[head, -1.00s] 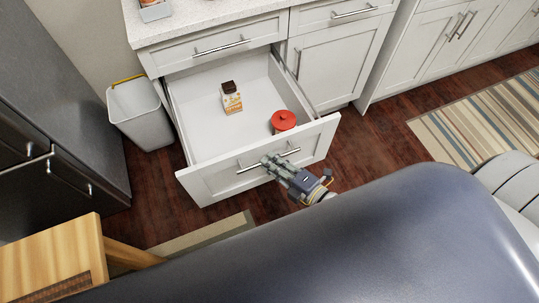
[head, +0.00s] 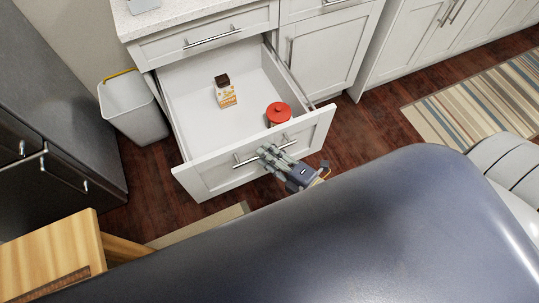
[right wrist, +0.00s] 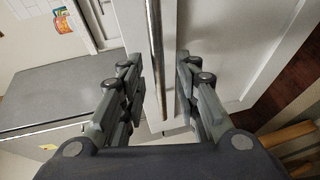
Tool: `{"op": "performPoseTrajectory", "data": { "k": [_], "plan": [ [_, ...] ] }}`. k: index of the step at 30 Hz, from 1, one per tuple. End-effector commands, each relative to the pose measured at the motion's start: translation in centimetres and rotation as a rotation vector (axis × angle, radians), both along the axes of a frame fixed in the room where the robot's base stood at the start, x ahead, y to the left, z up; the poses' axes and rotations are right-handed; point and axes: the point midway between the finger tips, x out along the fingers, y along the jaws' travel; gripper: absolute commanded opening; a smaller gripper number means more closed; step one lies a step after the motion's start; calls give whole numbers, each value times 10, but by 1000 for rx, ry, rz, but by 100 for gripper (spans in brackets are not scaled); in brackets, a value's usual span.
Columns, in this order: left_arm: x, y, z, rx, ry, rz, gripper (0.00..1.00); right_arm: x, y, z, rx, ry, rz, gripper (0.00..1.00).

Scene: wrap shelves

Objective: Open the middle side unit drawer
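The side unit drawer (head: 215,181) below the top drawer stands pulled far out in the head view. Its bar handle (head: 244,162) runs across the front. A small carton (head: 226,96) and a red-lidded container (head: 278,114) are inside. My right gripper (head: 268,152) is at the handle. In the right wrist view its two fingers (right wrist: 158,92) stand apart on either side of the handle bar (right wrist: 155,45), with gaps showing between them and the bar. My left gripper is not in view.
The top drawer (head: 205,42) above is closed, and a cabinet door (head: 325,50) stands to its right. A white bin (head: 135,110) is left of the open drawer. A wooden piece (head: 50,255) is at lower left. Dark floor and a striped rug (head: 480,100) lie to the right.

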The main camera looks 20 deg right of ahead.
Motion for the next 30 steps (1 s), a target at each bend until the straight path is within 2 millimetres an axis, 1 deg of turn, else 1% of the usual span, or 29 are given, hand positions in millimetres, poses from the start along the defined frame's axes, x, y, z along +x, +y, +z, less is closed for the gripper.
{"op": "performPoseTrajectory", "data": {
  "k": [4, 7, 11, 18, 21, 25, 30],
  "plan": [
    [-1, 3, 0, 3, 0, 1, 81, -3, -1, 0, 0, 0, 0, 30],
    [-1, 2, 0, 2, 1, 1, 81, -11, -5, 2, 0, 2, 0, 30],
    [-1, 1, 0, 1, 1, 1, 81, -31, -14, 5, 0, 3, 0, 30],
    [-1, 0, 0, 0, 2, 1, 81, -74, -34, 14, 0, 4, -1, 30],
    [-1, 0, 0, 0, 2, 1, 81, -88, -41, 17, -1, 3, -1, 30],
    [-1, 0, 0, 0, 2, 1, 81, -101, -47, 20, -1, 2, -1, 30],
    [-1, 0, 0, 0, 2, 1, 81, -107, -50, 22, 0, -1, 0, 30]
  ]
}}
